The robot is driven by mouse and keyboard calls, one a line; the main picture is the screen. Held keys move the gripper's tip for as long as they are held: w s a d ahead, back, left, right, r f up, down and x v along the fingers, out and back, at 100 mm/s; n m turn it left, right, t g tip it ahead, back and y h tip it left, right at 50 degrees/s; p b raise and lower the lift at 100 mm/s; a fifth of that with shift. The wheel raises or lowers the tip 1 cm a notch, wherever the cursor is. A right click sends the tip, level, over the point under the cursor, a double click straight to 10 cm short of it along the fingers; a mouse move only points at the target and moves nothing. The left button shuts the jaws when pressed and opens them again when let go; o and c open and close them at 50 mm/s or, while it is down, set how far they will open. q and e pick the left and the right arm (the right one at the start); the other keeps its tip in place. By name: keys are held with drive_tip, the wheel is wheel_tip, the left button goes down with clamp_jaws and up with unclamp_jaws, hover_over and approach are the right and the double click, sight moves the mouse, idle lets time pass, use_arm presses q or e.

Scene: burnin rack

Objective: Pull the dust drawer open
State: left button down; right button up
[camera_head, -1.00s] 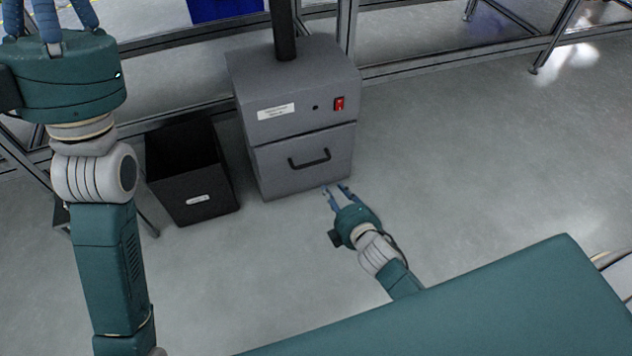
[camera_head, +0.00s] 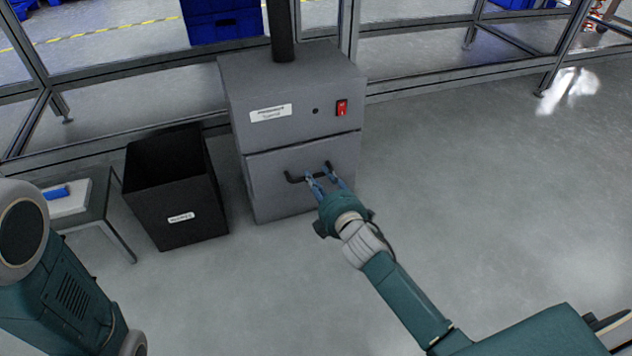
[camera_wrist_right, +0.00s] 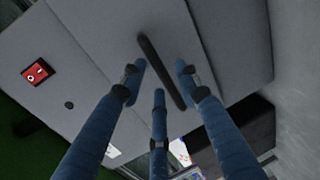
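The dust drawer (camera_head: 268,184) is the lower front of a grey cabinet and looks flush with it. Its dark bar handle (camera_head: 292,180) is partly covered by my right gripper (camera_head: 318,172) in the head view. In the right wrist view the handle (camera_wrist_right: 153,56) runs slantwise across the drawer front (camera_wrist_right: 225,50). There the right gripper's blue fingers (camera_wrist_right: 160,74) are spread, with two tips on one side of the bar and one on the other. They look open, not closed on it; contact cannot be told. My left gripper is out of view.
The cabinet (camera_head: 290,90) has a red switch (camera_head: 341,108) and a pipe on top. A black bin (camera_head: 180,215) stands left of it, beside a small table (camera_head: 95,200). Framed panels run behind. The floor (camera_head: 470,190) to the right is clear.

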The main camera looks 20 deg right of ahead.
drive_tip(key=shift+b+x, duration=0.5)
drive_tip(key=shift+x, duration=0.85)
clamp_jaws()
drive_tip(key=shift+s, duration=0.1)
